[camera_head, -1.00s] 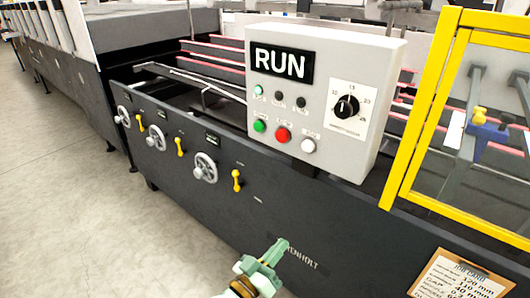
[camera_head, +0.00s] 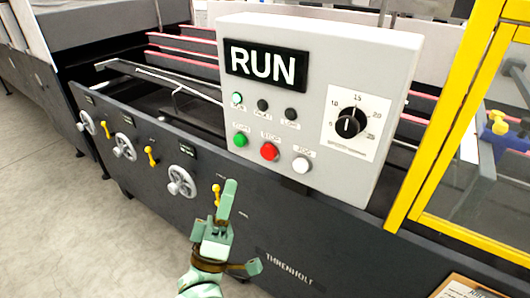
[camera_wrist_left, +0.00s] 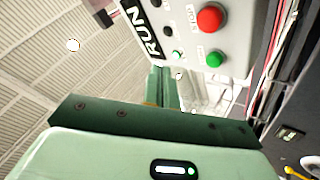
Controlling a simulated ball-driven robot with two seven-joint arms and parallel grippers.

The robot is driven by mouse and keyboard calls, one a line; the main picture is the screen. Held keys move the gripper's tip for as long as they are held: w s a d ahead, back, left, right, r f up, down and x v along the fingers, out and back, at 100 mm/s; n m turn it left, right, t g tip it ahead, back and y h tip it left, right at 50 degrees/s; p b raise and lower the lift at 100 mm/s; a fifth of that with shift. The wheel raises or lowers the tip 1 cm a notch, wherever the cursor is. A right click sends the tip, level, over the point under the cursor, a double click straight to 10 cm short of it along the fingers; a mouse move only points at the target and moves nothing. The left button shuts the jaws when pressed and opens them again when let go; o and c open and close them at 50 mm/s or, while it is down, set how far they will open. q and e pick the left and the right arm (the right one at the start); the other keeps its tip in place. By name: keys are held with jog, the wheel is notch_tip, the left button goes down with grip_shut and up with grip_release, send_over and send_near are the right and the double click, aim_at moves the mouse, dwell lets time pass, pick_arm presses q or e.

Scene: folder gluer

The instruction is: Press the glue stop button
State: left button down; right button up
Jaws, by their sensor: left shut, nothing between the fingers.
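The red stop button (camera_head: 269,151) sits on the grey control box, between a green button (camera_head: 240,140) and a white button (camera_head: 302,165). The label above it reads STOP. My left gripper (camera_head: 229,187) is shut and empty, its fingertips pointing up, below and left of the red button in the head view and apart from it. In the left wrist view the red button (camera_wrist_left: 210,18) is at the top, with the green button (camera_wrist_left: 214,58) below it. The gripper (camera_wrist_left: 159,82) points toward the box there. My right gripper is out of view.
The control box (camera_head: 208,80) has a RUN display (camera_head: 266,65), small lamps and a black dial (camera_head: 350,123). Handwheels (camera_head: 181,181) and yellow levers line the dark machine front. A yellow guard frame (camera_head: 446,120) stands at right. Grey floor is open at left.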

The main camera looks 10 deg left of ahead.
aim_at(268, 153)
pick_arm(q)
jog(key=w+d+b, duration=0.3)
jog(key=w, duration=0.5)
jog(key=shift+w, duration=0.1)
dwell(1.9)
jog(key=shift+w+d, duration=0.1)
jog(key=shift+w+d, duration=0.1)
jog(key=shift+w, duration=0.2)
